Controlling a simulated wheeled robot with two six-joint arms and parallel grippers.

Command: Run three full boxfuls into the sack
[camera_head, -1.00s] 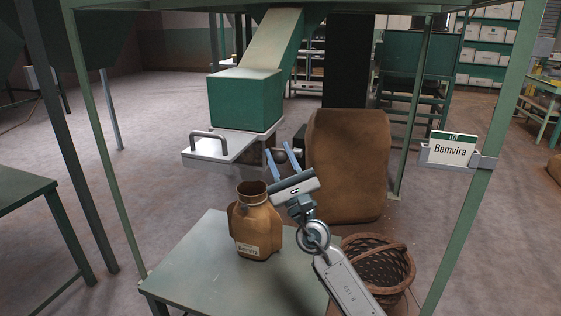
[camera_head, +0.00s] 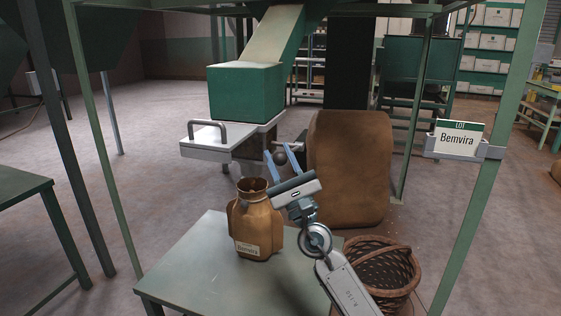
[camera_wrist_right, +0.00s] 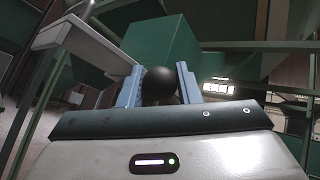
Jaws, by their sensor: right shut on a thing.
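The green box (camera_head: 246,93) sits under a sloping chute (camera_head: 276,36), on a pale plate with a handled slide (camera_head: 208,137) drawn out to the left. My right gripper (camera_head: 284,156) is shut on a black ball knob beside the box's underside; the knob (camera_wrist_right: 160,84) sits between blue fingers in the right wrist view. The open brown sack (camera_head: 256,222), labelled Bemvira, stands upright on the green table below the box. A blurred grey-brown streak (camera_head: 241,178) shows between the box's underside and the sack mouth. The sack's contents are hidden. My left gripper is out of view.
A wicker basket (camera_head: 376,270) stands right of the table (camera_head: 190,268). A large brown sack (camera_head: 348,170) stands behind my gripper. Green frame posts stand on both sides; the right one carries a Bemvira lot card (camera_head: 458,138). The table's left part is clear.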

